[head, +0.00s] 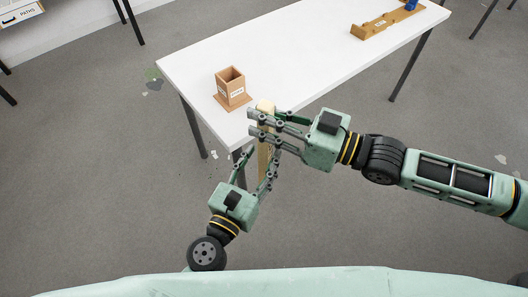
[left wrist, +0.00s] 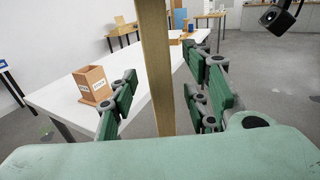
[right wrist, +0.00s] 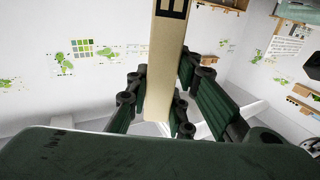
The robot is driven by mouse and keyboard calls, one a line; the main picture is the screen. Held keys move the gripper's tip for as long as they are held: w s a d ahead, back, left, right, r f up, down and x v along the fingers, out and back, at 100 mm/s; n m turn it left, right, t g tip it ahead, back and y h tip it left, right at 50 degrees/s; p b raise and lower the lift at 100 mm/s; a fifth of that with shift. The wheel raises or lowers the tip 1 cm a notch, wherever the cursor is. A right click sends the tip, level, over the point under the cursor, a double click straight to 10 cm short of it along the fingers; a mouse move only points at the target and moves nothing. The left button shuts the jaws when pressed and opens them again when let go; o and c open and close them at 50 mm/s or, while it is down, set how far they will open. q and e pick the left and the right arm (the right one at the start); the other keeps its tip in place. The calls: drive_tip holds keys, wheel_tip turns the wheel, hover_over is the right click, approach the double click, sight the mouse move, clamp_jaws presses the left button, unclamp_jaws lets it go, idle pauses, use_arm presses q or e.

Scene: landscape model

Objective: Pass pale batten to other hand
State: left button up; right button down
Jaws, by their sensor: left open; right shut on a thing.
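The pale batten (head: 263,157) is a long wooden bar, held roughly upright in front of the table. My right gripper (head: 262,126) is shut on its upper part, just below its top end. In the right wrist view the batten (right wrist: 164,65) lies between the fingers, with a dark mark near the picture's top edge. My left gripper (head: 262,168) is below the right one, with open fingers on either side of the batten. In the left wrist view the batten (left wrist: 156,70) passes between the spread fingers, with a gap visible on each side.
The white table (head: 300,50) stands just beyond the grippers. A square wooden holder (head: 232,86) with a label stands near its close left corner. A wooden fixture (head: 384,24) with a blue part (head: 411,5) lies at the far right end. The floor around is mostly clear.

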use_arm(q)
drive_tip(key=shift+x, duration=1.15)
drive_tip(key=shift+c, duration=0.6)
clamp_jaws()
use_arm(e)
drive_tip(key=c, duration=1.5)
unclamp_jaws()
drive_tip(key=shift+d, duration=0.1)
